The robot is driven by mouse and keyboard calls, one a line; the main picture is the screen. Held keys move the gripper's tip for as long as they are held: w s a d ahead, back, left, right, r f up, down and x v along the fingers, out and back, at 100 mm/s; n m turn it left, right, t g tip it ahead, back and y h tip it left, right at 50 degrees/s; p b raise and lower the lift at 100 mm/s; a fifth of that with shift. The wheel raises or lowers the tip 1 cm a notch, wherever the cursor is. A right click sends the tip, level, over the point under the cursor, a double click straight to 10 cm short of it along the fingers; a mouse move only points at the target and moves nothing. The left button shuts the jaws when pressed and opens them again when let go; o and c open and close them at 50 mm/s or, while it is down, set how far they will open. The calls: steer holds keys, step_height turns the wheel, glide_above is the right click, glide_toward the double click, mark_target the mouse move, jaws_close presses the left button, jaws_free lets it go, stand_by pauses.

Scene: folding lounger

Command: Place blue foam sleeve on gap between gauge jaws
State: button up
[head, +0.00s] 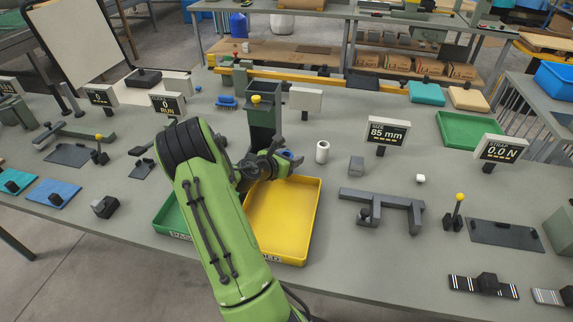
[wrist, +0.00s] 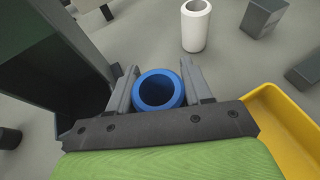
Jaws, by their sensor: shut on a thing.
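My gripper (head: 282,163) is shut on the blue foam sleeve (head: 289,154), above the back end of the yellow tray. In the wrist view the sleeve (wrist: 180,97) is an upright blue ring with an open centre, between the two grey fingers. The gauge (head: 384,198) is a dark grey bar with two jaws pointing toward the front edge and a gap between them. It lies on the table to the right of my gripper, behind it a sign (head: 388,132) reading 85 mm. The gap looks empty. The gauge is not clearly identifiable in the wrist view.
A white sleeve (head: 322,152) stands right of my gripper, also in the wrist view (wrist: 196,28). A grey block (head: 356,165) is beside it. A tall dark green box (head: 263,133) stands close behind my gripper. The yellow tray (head: 312,212) lies below. A knobbed lever (head: 456,211) is right of the gauge.

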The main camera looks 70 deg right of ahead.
steer(key=shift+f, duration=0.7)
steer(key=shift+r, duration=0.15)
